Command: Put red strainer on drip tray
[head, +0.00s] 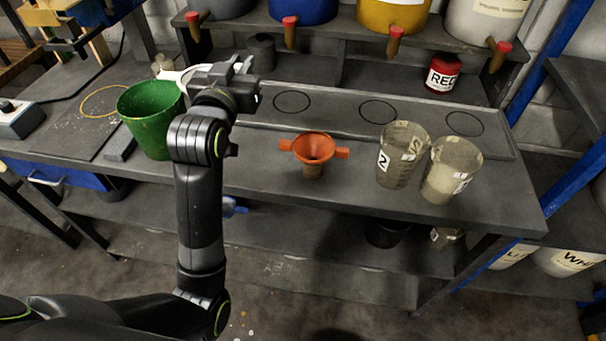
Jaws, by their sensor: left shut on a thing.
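The red strainer (315,147), orange-red with two side tabs, sits near the front of the bench on a brown cup-like base. The drip tray (336,113) is the long grey tray behind it, with several dark rings marked on it. My left gripper (232,78) is at the tray's left end, behind and left of the red strainer and apart from it. It is shut on a white thing (188,75), partly hidden by the gripper and the green bucket. My right gripper is out of view.
A green bucket (150,118) stands just left of my left arm. Two clear measuring cups (398,160) stand right of the strainer, near the tray's front edge. A red-labelled tin (442,74) and a dark cup (262,52) stand behind the tray, below taps.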

